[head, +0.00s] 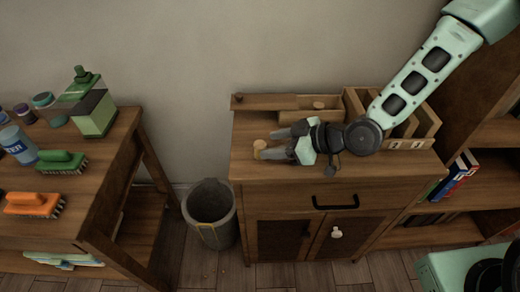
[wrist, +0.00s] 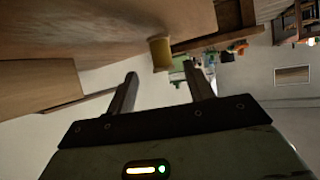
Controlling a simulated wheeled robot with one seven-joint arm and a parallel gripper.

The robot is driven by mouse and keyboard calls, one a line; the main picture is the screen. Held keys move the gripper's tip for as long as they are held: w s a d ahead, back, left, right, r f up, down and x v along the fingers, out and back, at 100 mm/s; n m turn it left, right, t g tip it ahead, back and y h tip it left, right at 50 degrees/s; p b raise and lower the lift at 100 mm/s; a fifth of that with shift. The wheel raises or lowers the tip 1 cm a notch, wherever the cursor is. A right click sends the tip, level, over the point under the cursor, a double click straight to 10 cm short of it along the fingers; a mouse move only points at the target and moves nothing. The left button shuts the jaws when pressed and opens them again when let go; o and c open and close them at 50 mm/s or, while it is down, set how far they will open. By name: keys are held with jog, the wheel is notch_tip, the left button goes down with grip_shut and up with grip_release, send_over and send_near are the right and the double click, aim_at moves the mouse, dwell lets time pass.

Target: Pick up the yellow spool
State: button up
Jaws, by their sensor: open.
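The yellow spool (head: 260,149) stands on the wooden cabinet top (head: 250,172), near its left edge. It also shows in the wrist view (wrist: 160,53), beyond and roughly between my two fingertips. My gripper (head: 271,145) is low over the cabinet top, reaching left toward the spool. Its fingers are apart with nothing held, as the wrist view (wrist: 160,72) shows. The spool looks just past the fingertips. The near finger may cover a little of it in the head view.
Wooden organizer boxes (head: 423,121) and a low tray (head: 275,102) stand at the back of the cabinet. A bin (head: 211,212) is on the floor to the left. A table (head: 95,195) with brushes and bottles is further left. Shelves (head: 490,165) stand right.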

aim_at(264, 146)
jog(key=x, duration=0.4)
jog(key=shift+s+a, duration=0.15)
jog(key=shift+a, duration=0.2)
jog(key=c, duration=1)
jog(key=shift+c, duration=0.2)
